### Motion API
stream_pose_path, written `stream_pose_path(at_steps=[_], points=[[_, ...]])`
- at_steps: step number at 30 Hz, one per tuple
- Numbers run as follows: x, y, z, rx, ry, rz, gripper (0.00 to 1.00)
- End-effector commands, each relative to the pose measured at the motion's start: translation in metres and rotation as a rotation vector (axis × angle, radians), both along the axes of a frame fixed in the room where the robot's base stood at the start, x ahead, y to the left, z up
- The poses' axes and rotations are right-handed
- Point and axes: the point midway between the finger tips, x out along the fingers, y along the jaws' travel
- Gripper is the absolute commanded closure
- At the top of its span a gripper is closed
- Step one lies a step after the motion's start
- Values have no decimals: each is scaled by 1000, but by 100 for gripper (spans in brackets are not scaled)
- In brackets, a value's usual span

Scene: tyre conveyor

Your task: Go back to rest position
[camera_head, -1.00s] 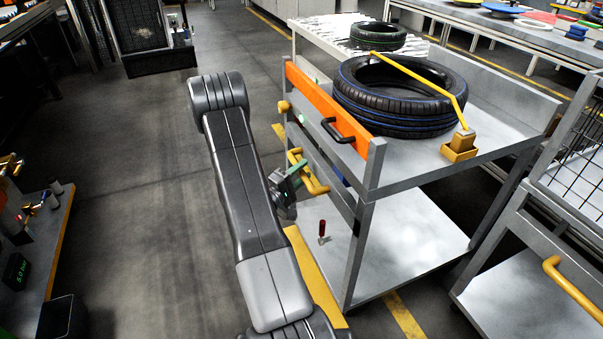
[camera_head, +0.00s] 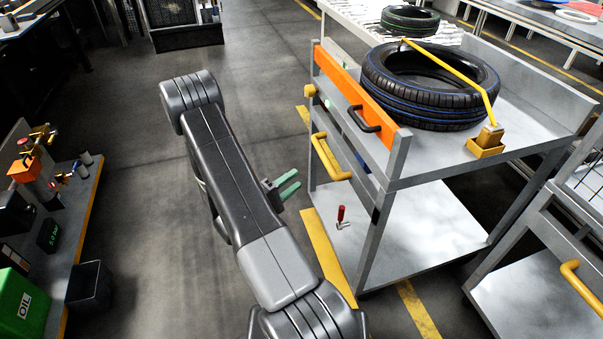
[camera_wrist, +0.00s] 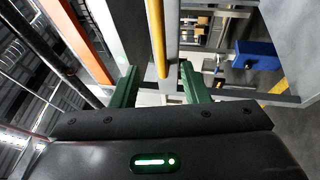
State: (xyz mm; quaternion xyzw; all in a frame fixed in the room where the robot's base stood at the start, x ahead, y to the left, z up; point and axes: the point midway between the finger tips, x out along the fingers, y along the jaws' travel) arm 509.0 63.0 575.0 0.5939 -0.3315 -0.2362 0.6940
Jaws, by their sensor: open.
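My gripper (camera_head: 287,186) shows in the head view as two green fingers sticking out to the right from behind my dark grey arm. It is in the open floor to the left of the tyre cart, apart from the cart's yellow handle (camera_head: 331,158). In the wrist view the two green fingers (camera_wrist: 157,88) stand apart with nothing held between them. The yellow handle (camera_wrist: 156,38) appears beyond them, with the orange panel (camera_wrist: 76,38) to its left. Part of my gripper body is hidden behind the arm in the head view.
The cart (camera_head: 437,166) holds a large blue-striped tyre (camera_head: 430,104) on top and a red-handled tool (camera_head: 341,214) on its lower shelf. A workbench with a green oil can (camera_head: 22,303) and a dark bin (camera_head: 90,287) stands at left. Floor between is clear.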

Motion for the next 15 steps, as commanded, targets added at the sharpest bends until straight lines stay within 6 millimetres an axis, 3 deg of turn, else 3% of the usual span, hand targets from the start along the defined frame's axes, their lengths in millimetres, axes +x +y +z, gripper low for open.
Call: stream_pose_path(at_steps=[15], points=[[-2,1,-1,0,0,-1,59]])
